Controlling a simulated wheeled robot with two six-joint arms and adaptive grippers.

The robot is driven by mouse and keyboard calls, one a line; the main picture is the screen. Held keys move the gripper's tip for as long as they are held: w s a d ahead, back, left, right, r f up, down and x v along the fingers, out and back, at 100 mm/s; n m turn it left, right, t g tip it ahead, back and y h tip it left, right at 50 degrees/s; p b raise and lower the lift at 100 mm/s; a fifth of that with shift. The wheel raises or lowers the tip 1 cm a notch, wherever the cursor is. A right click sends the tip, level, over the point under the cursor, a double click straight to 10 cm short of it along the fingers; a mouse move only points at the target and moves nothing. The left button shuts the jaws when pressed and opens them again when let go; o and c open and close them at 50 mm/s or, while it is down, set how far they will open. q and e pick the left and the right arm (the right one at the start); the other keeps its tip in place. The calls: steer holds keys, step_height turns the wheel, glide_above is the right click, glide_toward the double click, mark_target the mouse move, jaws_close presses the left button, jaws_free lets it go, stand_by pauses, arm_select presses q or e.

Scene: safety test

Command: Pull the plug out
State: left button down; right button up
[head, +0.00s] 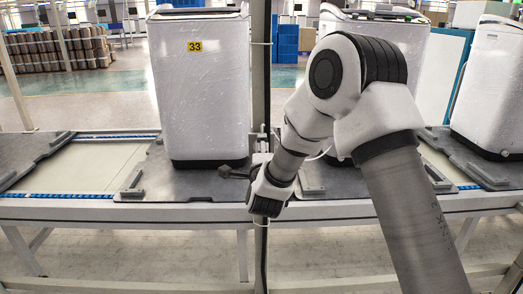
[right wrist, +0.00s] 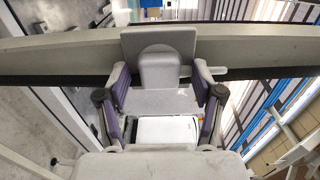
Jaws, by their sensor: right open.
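In the right wrist view, a pale grey plug-like block (right wrist: 160,72) with a rounded top stands against a square grey plate (right wrist: 160,40). The plate is on a long rail or post crossing the picture. My right gripper (right wrist: 160,84) is open, one finger on each side of the block, with gaps showing beside it. In the head view, a small pale fitting (head: 262,142) sits on the dark upright post. My right gripper (head: 236,172) is small and dark there, low beside the post; its fingers are hard to make out. My left gripper is out of view.
A white wrapped washing machine (head: 203,90) marked 33 stands left of the post (head: 261,75). Another white machine (head: 408,40) is partly behind my right arm, and one more (head: 492,90) is at the far right. They stand on dark pallets along a conveyor (head: 75,168).

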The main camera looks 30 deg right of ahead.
jaws_close()
steer(key=shift+s, duration=0.1)
steer(key=shift+b+v, duration=0.9)
steer(key=shift+v, duration=2.05)
